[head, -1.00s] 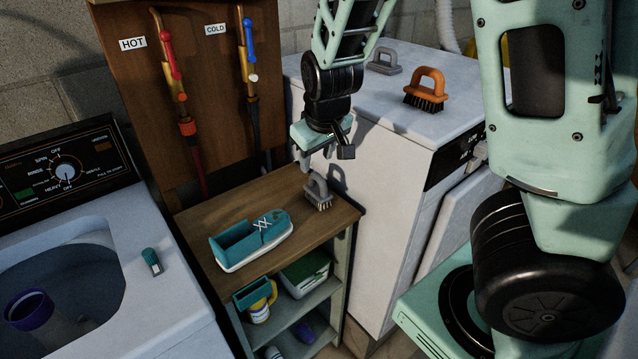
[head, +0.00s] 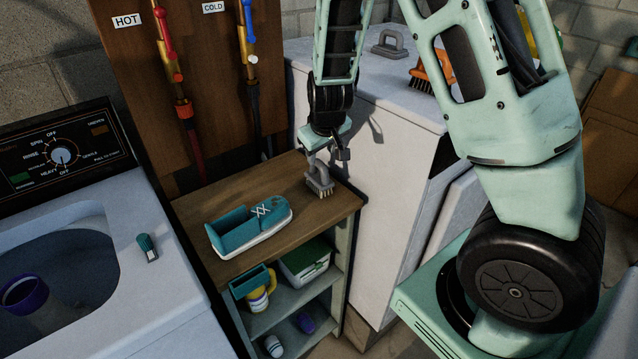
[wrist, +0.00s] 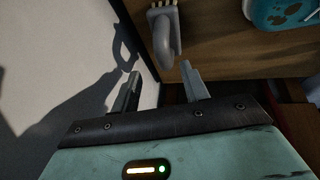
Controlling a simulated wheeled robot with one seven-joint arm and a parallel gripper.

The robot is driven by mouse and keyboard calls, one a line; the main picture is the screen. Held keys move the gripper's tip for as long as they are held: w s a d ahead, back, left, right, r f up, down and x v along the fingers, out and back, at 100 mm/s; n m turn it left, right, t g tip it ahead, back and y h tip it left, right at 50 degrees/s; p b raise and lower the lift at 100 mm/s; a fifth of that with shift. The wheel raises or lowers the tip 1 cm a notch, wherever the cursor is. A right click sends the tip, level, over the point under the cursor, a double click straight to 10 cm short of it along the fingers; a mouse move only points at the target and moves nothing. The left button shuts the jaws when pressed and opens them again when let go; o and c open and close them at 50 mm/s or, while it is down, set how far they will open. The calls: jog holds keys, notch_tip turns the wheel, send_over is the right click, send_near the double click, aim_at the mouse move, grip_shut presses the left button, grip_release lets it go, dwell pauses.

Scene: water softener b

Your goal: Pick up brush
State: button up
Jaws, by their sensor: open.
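A grey brush (head: 319,183) with pale bristles stands bristles down on the wooden top of the small shelf, near its back right corner. In the wrist view the brush (wrist: 165,36) shows its looped handle just beyond the fingertips, roughly in line with the gap between them. My gripper (head: 325,158) is open and empty, just above the brush in the head view. The wrist view shows its two fingers (wrist: 160,80) spread apart. An orange brush (head: 432,72) with dark bristles sits on the white machine, partly hidden by my arm. A grey brush (head: 389,44) sits behind it.
A teal shoe-shaped holder (head: 249,231) is on the wooden top (head: 296,204), left of the brush. The white machine (head: 352,172) rises close on the right. Hot and cold pipes (head: 252,80) stand behind. An open washer (head: 60,270) is at the left.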

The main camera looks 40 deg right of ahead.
aim_at(318, 161)
jog(key=shift+a+p+x, duration=0.15)
jog(key=shift+p+x, duration=0.1)
jog(key=shift+x, duration=1.2)
jog(key=shift+a+p+x, duration=0.15)
jog(key=shift+p+x, duration=0.1)
jog(key=shift+x, duration=1.15)
grip_shut()
